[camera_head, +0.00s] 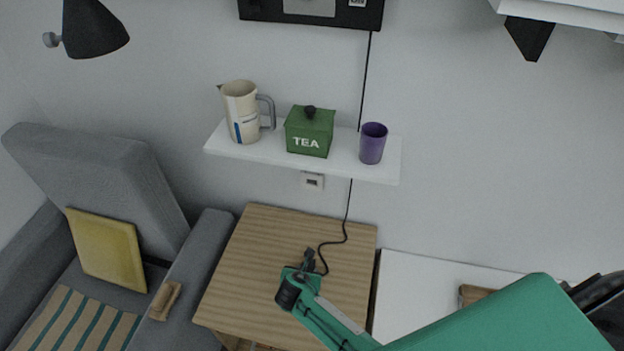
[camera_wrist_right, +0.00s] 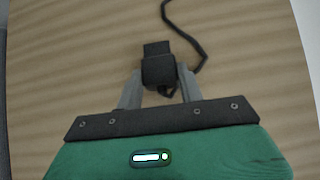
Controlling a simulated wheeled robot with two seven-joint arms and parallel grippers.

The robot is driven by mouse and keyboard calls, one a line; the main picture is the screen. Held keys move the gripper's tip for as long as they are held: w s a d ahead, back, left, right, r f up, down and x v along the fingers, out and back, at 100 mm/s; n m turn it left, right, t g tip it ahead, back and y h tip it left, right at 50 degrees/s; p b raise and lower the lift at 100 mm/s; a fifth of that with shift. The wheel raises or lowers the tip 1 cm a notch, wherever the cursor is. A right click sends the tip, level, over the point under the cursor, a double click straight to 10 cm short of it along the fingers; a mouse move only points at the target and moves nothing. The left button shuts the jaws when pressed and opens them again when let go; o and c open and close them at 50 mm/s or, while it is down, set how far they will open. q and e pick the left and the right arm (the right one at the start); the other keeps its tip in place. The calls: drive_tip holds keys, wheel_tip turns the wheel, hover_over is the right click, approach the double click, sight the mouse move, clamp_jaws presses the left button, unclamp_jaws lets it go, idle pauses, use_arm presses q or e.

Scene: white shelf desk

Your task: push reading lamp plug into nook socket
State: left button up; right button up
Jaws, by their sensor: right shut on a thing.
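My right gripper (camera_head: 304,267) is above the wooden side table and shut on the black plug (camera_head: 309,256). In the right wrist view the plug (camera_wrist_right: 157,66) is held between the two grey fingers (camera_wrist_right: 158,84), its cord trailing off at the upper right. A dark lamp head (camera_head: 95,30) shows at the upper left. My left gripper is not in view.
The white shelf (camera_head: 270,154) holds a jug (camera_head: 240,112), a green TEA tin (camera_head: 309,132) and a purple cup (camera_head: 372,143). The black cord (camera_head: 346,215) runs up the wall behind the shelf. A grey armchair (camera_head: 110,165) stands left of the table (camera_head: 245,270).

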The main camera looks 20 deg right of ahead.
drive_tip(key=shift+s+a+r+p, duration=0.2)
drive_tip(key=shift+s+a+p, duration=0.25)
drive_tip(key=shift+s+p, duration=0.25)
drive_tip(key=shift+s+a+r+p, duration=0.2)
drive_tip(key=shift+s+a+p, duration=0.2)
drive_tip(key=shift+s+p, duration=0.25)
drive_tip(key=shift+r, duration=0.1)
drive_tip(key=shift+p+v, duration=1.25)
drive_tip(key=shift+p, duration=0.15)
drive_tip(key=shift+s+a+r+p, duration=0.4)
drive_tip(key=shift+s+a+p, duration=0.25)
drive_tip(key=shift+s+p, duration=0.2)
drive_tip(key=shift+w, duration=0.1)
